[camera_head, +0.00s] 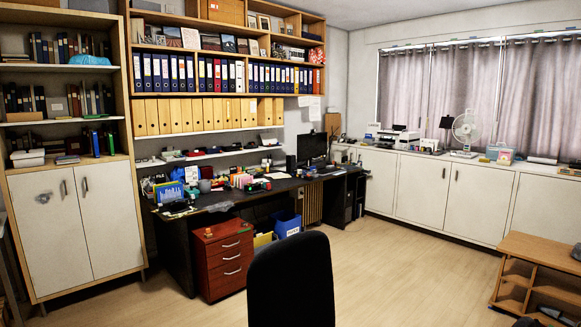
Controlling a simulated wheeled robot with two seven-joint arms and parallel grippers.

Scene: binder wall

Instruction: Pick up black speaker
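A small dark upright box that looks like a black speaker (291,163) stands on the black desk (226,200), just left of the black monitor (312,147). It is small and far off, so its details are not clear. Neither of my grippers can be made out in the head view, and nothing is seen touching the dark box.
A black chair back (291,281) stands in front of the desk. A red-brown drawer unit (222,262) and a blue bin (287,224) are below it. A low wooden shelf table (541,252) is at the right. The middle floor (400,265) is clear.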

